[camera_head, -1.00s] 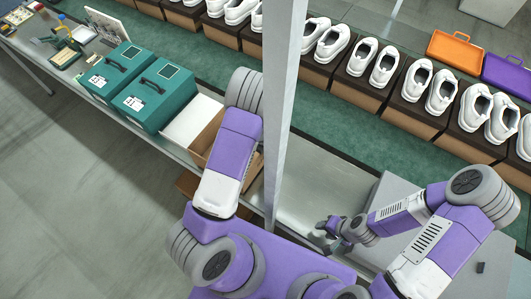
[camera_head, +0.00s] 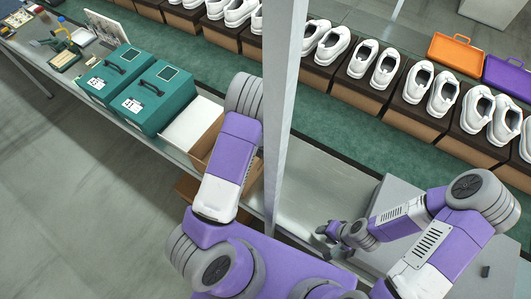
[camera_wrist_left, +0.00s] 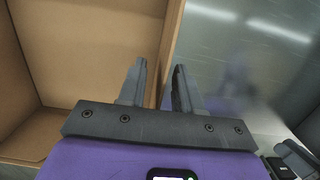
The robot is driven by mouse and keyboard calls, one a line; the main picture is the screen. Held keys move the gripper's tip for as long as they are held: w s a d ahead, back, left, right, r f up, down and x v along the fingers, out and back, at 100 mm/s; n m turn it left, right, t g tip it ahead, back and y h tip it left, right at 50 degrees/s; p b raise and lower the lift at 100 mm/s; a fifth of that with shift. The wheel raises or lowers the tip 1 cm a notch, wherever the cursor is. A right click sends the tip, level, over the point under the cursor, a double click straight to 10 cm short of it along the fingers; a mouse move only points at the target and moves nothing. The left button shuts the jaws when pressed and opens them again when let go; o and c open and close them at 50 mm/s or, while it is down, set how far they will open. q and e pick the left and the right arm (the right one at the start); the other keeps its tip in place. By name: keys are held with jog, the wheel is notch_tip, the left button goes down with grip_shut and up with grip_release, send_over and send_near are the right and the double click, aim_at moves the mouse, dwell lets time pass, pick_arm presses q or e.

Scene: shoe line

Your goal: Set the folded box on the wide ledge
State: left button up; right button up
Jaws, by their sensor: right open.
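An open brown cardboard box (camera_head: 205,143) with a white lid or flap (camera_head: 192,124) is partly hidden behind my left arm in the head view. I take it as the folded box. The left wrist view shows its inside and side wall (camera_wrist_left: 90,50). My left gripper (camera_wrist_left: 160,68) has its fingers apart on either side of that wall's edge; whether they press on it is unclear. The left fingers are hidden in the head view. My right gripper (camera_head: 327,232) is open and empty over the grey ledge (camera_head: 325,190). I cannot tell whether this is the wide ledge.
A grey post (camera_head: 283,110) stands between my arms. Two teal cases (camera_head: 162,100) stand left of the box. Shoes on dark boxes (camera_head: 415,100) line the green belt (camera_head: 340,125) behind. Orange (camera_head: 455,53) and purple (camera_head: 508,75) trays lie at the far right. The ledge right of the post looks clear.

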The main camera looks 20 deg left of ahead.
pick_arm(q)
jog(key=r+p, duration=0.3)
jog(key=r, duration=0.1)
jog(key=s+r+p, duration=0.1)
jog(key=r+p, duration=0.7)
jog(key=shift+s+r, duration=0.1)
jog(key=shift+s, duration=0.1)
dwell(0.4)
